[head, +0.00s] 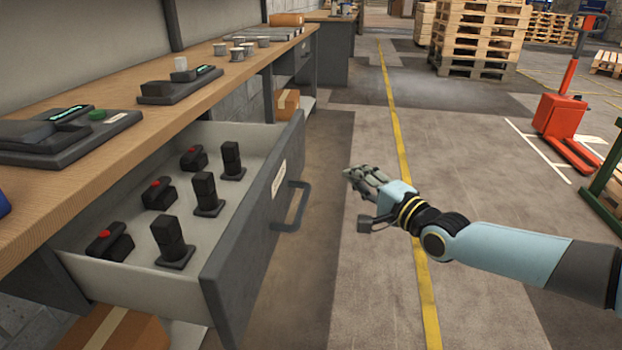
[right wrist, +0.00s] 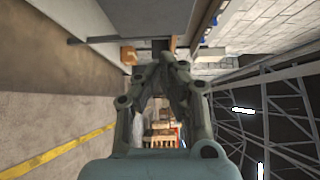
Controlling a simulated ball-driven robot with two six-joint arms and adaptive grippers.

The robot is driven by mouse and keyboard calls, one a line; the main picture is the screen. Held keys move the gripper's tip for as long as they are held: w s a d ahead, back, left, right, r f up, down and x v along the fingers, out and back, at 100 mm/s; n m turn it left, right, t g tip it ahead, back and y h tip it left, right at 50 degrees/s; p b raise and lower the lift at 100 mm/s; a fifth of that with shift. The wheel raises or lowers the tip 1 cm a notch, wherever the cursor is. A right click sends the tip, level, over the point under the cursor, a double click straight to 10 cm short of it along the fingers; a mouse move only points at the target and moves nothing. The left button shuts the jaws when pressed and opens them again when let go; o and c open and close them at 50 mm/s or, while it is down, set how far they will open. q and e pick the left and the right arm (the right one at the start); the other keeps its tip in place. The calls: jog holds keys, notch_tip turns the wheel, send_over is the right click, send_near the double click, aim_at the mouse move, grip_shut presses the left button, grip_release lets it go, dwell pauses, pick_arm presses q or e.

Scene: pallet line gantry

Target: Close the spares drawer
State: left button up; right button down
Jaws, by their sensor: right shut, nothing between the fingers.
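The spares drawer (head: 252,232) stands pulled out from under the workbench, with a dark grey front and a light inside. It holds several black parts, some with red buttons. Its dark bar handle (head: 291,206) is on the front, facing right. My right gripper (head: 352,177) is to the right of the handle, apart from it, over the floor. Its fingers are shut with nothing between them. In the right wrist view the fingers (right wrist: 160,70) point at the upper middle, with a grey bench surface beyond. My left gripper is not in view.
The wooden workbench (head: 222,85) carries dark devices and several small cups. A red pallet jack (head: 562,115) and stacked pallets (head: 480,35) stand farther back. The floor right of the drawer is clear.

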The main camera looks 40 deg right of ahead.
jog(key=w+b, duration=0.2)
jog(key=w, duration=0.3)
jog(key=b, duration=0.2)
send_near(297, 149)
jog(key=w+d, duration=0.2)
jog(key=w, duration=0.2)
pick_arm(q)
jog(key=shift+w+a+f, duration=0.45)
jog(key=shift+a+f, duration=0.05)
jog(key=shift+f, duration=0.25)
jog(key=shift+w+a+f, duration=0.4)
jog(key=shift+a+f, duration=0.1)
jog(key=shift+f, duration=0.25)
pick_arm(e)
jog(key=shift+w+a+f, duration=0.1)
jog(key=shift+w+a, duration=0.4)
jog(key=shift+w, duration=0.25)
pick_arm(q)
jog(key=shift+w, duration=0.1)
